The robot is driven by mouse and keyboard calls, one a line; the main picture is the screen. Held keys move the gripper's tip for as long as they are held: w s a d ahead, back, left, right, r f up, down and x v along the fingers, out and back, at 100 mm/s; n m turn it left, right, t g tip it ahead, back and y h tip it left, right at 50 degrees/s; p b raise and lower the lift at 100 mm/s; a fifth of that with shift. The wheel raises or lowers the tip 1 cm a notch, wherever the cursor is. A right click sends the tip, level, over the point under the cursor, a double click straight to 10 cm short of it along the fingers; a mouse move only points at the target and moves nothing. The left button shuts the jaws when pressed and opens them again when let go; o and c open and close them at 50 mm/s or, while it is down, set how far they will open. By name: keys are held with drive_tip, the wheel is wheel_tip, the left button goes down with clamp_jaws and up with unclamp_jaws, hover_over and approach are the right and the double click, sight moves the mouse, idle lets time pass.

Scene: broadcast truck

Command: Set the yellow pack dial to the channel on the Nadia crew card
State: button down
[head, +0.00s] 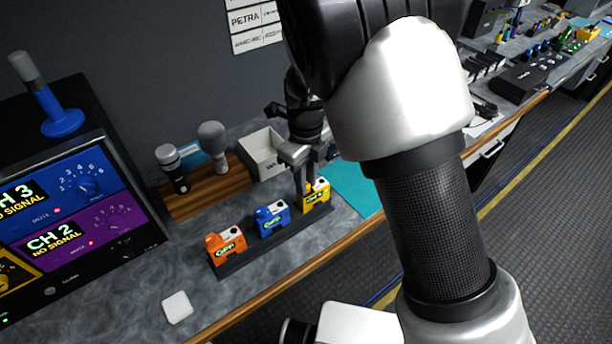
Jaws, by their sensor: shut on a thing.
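The yellow pack (320,197) stands upright at the right end of a dark rack, with a green label on its front. My gripper (305,189) reaches down to the top of the yellow pack, its fingers closed at the pack's top left. The dial is hidden by the fingers, so its setting cannot be read. Crew cards (246,20) hang on the wall; one reads PETRA. My arm covers the right side of the cards, and no Nadia card can be read.
A blue pack (272,219) and an orange pack (226,246) share the rack (262,252). Microphones stand on a wooden board (190,204) beside a white bin (262,158). A receiver (128,185) with channel displays stands at left. A white square (177,307) lies on the counter front.

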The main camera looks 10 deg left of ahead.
idle(0.3)
drive_tip(key=c, duration=1.6)
unclamp_jaws()
drive_tip(key=shift+o, duration=0.2)
wheel_tip(320, 180, up, 17)
drive_tip(key=shift+r, duration=0.2)
